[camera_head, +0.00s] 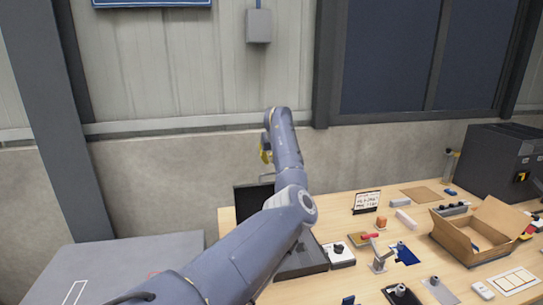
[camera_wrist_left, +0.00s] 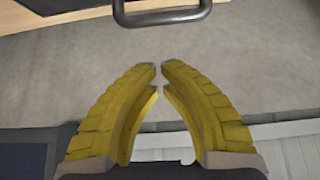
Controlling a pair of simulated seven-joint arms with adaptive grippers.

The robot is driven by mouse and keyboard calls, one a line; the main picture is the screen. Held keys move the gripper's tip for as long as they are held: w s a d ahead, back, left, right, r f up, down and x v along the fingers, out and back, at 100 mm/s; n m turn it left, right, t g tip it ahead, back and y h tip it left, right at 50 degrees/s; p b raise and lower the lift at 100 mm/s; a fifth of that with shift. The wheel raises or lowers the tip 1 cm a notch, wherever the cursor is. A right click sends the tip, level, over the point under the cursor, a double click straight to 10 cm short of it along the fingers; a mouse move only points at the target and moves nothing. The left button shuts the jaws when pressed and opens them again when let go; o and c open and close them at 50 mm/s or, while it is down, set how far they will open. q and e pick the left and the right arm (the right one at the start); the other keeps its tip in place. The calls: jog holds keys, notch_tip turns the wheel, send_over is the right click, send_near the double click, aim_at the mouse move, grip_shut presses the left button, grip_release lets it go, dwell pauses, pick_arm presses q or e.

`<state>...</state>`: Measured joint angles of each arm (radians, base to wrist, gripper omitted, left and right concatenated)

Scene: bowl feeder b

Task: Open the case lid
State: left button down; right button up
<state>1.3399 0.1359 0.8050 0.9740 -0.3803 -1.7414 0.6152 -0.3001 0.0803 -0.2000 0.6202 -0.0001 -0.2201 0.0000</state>
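The dark case stands at the left end of the table, its base (camera_head: 303,263) partly hidden behind my left arm. Its dark lid (camera_head: 247,199) stands raised at the back, also partly covered by the arm. A dark handle (camera_wrist_left: 162,17) shows at the top of the left wrist view, ahead of the fingertips and apart from them. My left gripper (camera_head: 264,154) is above the lid, with its yellow fingers pointing down. In the left wrist view its fingertips (camera_wrist_left: 159,68) nearly meet, with a narrow empty gap. My right gripper is out of view.
An open cardboard box (camera_head: 478,238) and a dark machine (camera_head: 498,160) stand to the right. A small sign (camera_head: 366,203), a grey fixture (camera_head: 380,262) and several small parts lie across the wooden table (camera_head: 330,208). A concrete wall (camera_head: 180,170) is behind.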

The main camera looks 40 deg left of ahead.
pick_arm(q)
jog(key=shift+s+d+f, duration=0.15)
jog(key=shift+f, duration=0.45)
jog(key=shift+s+d+f, duration=0.1)
jog(key=shift+d+f, duration=0.1)
jog(key=shift+f, duration=0.35)
jog(key=shift+s+d+f, duration=0.15)
jog(key=shift+f, duration=0.45)
jog(key=shift+d, duration=0.1)
